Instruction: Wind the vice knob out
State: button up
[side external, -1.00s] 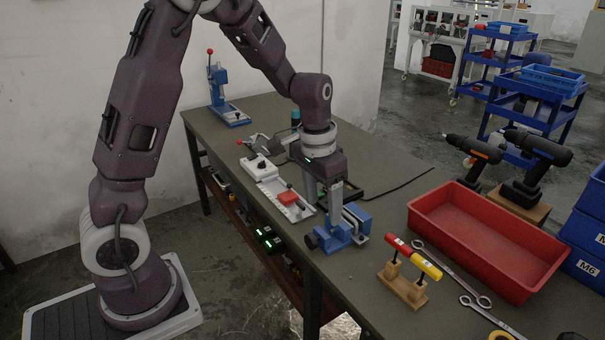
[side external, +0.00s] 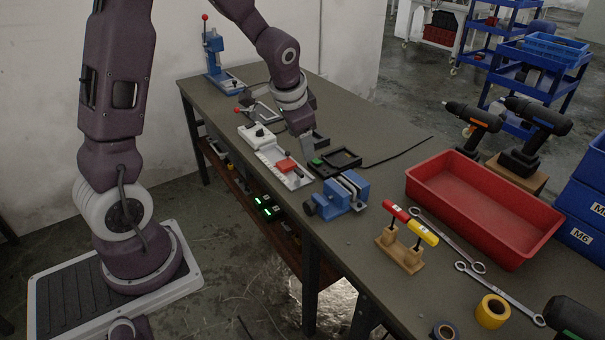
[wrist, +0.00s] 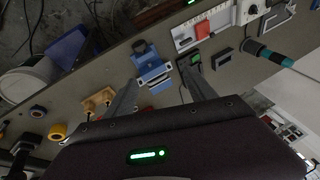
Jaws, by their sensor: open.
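The blue vice (side external: 347,193) stands on the bench near its front edge, with grey jaw faces on top. How far the vice jaws stand apart is hard to tell.
A white fixture with a red block (side external: 286,164) lies left of the vice, and a black frame (side external: 345,158) behind it. A wooden stand with red and yellow handles (side external: 400,250) and a red tray (side external: 485,205) are to the right.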

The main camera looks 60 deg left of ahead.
jog(key=w+a+f+m+t, duration=0.1)
jog(key=w+a+f+m, duration=0.15)
jog(key=a+f, duration=0.55)
jog(key=n+t+h, duration=0.3)
jog(key=n+t, duration=0.3)
jog(key=t, duration=0.7)
send_near(307, 210)
jog(key=w, duration=0.8)
jog(key=shift+w+f, duration=0.15)
jog(key=shift+w, duration=0.45)
jog(key=c, duration=1.3)
jog(key=shift+c, duration=0.2)
